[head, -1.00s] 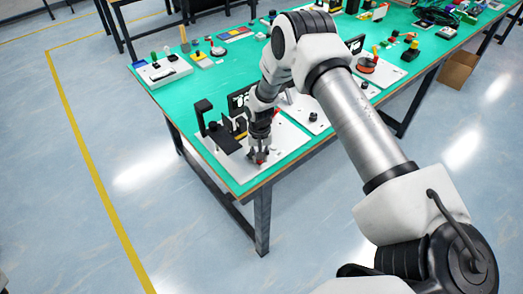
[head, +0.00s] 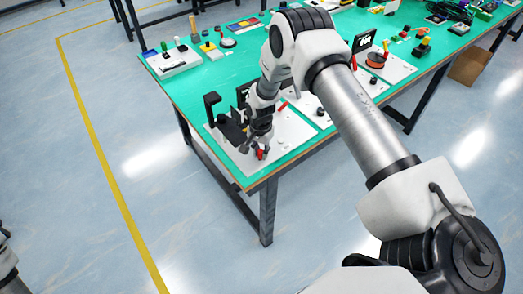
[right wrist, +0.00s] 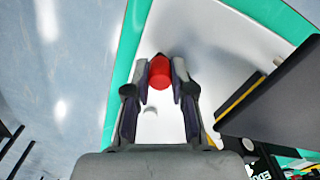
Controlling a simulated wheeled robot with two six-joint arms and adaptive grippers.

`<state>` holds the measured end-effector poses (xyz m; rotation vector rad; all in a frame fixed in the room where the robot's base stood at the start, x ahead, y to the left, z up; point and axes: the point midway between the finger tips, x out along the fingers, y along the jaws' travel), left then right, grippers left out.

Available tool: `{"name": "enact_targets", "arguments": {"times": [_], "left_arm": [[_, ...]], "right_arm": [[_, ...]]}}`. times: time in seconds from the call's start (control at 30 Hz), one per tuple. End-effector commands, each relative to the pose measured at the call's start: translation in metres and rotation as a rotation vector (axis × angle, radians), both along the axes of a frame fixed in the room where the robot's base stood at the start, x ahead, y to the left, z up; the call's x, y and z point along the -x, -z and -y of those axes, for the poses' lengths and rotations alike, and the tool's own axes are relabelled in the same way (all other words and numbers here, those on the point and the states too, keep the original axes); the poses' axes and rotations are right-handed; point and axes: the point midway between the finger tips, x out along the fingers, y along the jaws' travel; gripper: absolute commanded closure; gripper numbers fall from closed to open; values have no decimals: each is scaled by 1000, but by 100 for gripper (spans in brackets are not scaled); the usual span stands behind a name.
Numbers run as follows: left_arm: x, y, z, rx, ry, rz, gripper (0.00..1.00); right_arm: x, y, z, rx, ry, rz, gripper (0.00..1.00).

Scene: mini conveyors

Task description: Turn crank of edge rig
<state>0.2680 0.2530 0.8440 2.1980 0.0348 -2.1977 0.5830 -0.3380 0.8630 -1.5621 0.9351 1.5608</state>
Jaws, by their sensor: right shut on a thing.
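The edge rig is a white base plate (head: 288,128) at the near corner of the green table, with a black bracket (head: 212,108) at its left. Its crank shows a red handle (head: 261,155). My right gripper (head: 260,149) reaches down over the plate and is shut on this handle. In the right wrist view, the red handle (right wrist: 160,75) sits between the two fingertips of the right gripper (right wrist: 160,68). The crank's arm and hub are mostly hidden by the gripper. My left gripper is not in view.
The green table (head: 190,88) holds a second white rig plate (head: 398,70) with an orange spool farther right. A white block with levers (head: 172,62) stands at the far left. A dark panel (right wrist: 275,90) rises right of the fingers. Floor left of the table is clear.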

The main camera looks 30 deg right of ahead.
Motion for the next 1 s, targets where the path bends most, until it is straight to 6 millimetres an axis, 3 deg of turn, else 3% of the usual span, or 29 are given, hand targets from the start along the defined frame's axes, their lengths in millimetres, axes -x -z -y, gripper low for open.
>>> {"name": "enact_targets", "arguments": {"times": [0.27,0.3,0.37,0.83,1.0], "left_arm": [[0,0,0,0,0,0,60],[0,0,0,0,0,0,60],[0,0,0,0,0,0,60],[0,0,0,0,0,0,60],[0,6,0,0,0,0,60]], "right_arm": [[2,2,0,-1,0,-5,100],[2,2,0,-1,-1,-5,73],[2,2,0,-1,-1,-5,52],[0,0,0,0,-6,-1,51],[1,2,6,0,-118,1,51]]}}
